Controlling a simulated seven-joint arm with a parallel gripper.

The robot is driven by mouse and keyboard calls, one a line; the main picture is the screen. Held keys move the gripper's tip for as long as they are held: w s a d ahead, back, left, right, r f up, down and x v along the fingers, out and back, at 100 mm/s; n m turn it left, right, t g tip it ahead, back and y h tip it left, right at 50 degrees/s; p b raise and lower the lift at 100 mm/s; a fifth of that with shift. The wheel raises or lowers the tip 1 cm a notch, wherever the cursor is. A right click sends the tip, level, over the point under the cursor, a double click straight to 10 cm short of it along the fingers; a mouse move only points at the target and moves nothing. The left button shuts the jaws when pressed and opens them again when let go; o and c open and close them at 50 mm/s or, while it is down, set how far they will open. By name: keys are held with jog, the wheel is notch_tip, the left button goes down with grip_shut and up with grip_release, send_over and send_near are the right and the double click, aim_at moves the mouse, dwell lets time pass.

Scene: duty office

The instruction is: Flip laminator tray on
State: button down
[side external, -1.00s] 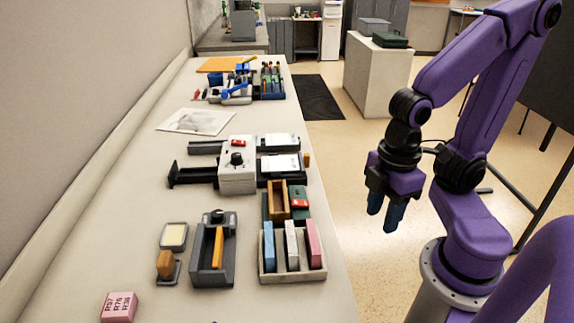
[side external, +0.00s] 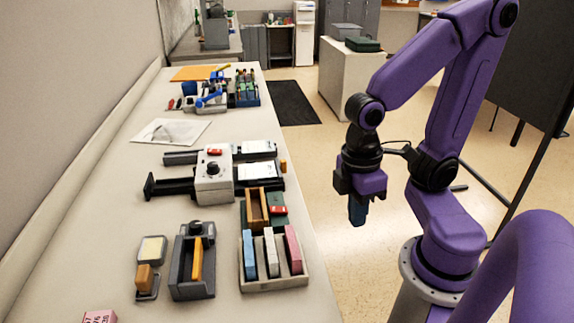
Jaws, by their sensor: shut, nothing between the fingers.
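What looks like the laminator is a pale grey-white box (side external: 213,183) with a dark knob on top and a small red switch (side external: 215,152) at its back end. Dark tray-like arms stick out to its left and right, and white cards (side external: 256,171) lie on the right side. I cannot tell the switch's position. My gripper (side external: 357,222) is shut and empty, pointing down, to the right of the laminator and beyond the table's right edge. It touches nothing.
On the table (side external: 90,235) in front stand a pale tray (side external: 275,284) with coloured blocks, a dark grey holder (side external: 192,290) and a stamp pad (side external: 152,249). A paper sheet (side external: 170,131) and a tool cluster (side external: 210,98) lie behind. The floor between table and arm is clear.

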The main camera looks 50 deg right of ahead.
jog(key=w+d+f+m+g+y, duration=0.25)
jog(key=w+d+m+y, duration=0.35)
jog(key=m, duration=0.5)
jog(key=w+d+f+m+g+y, duration=0.1)
jog(key=w+d+f+m+y, duration=0.2)
jog(key=w+m+y, duration=0.6)
jog(key=w+d+f+m+t+h, duration=0.1)
jog(key=d+f+m+t, duration=0.1)
jog(key=d+m+t, duration=0.6)
jog(key=w+d+f+m+t+h, duration=0.1)
jog(key=w+d+f+m+t, duration=0.1)
jog(key=d+m+t, duration=0.7)
jog(key=d+f, duration=0.1)
jog(key=d, duration=0.4)
jog(key=shift+d+m, duration=0.25)
jog(key=shift+m, duration=0.15)
jog(key=x, duration=1.4)
jog(key=shift+a, duration=0.1)
